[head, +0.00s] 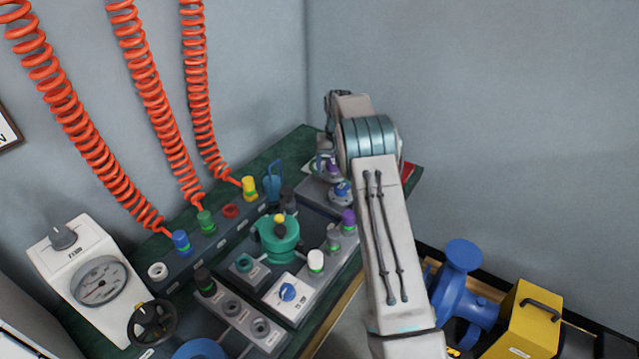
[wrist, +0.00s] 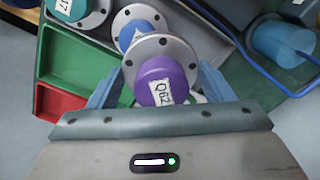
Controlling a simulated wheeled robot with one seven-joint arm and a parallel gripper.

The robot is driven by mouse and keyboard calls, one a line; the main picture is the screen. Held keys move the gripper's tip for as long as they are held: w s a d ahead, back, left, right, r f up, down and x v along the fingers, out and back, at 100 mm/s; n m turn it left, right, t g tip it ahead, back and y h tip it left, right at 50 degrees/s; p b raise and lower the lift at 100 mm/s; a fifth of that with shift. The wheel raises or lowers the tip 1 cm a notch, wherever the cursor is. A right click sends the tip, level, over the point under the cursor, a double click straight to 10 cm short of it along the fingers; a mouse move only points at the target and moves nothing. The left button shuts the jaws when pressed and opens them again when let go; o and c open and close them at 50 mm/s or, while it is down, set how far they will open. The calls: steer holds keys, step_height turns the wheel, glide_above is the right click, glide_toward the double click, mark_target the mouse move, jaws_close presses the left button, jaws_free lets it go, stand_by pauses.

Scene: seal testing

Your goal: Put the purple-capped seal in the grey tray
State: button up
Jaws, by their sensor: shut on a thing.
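The purple-capped seal (wrist: 163,79), with a grey flange and a white label reading about "Q62", is between the fingers of my gripper (wrist: 158,85) in the wrist view. My gripper is shut on it. In the head view its purple cap (head: 333,171) shows small beside my arm, over or near the grey tray (head: 310,191). I cannot tell whether the seal touches the tray. A blue-capped seal (head: 342,189) stands in the tray area; a blue-capped seal also shows just beyond the purple one in the wrist view (wrist: 128,37). My arm hides part of the tray.
Another purple-capped piece (head: 348,216) stands in the rack to the front. A teal pump-like body (head: 278,238) sits in the middle of the bench. Green (wrist: 88,58) and red (wrist: 57,102) bins lie left in the wrist view. A blue cylinder (wrist: 280,40) with a cable is right.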

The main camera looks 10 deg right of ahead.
steer(key=w+a+f, duration=0.2)
steer(key=a, duration=0.1)
steer(key=w+a+f, duration=0.1)
steer(key=a, duration=0.1)
steer(key=shift+w+a+f, duration=0.1)
steer(key=shift+w+f, duration=0.2)
steer(key=shift+f, duration=2.05)
steer(key=shift+f, duration=0.15)
steer(key=o, duration=1.3)
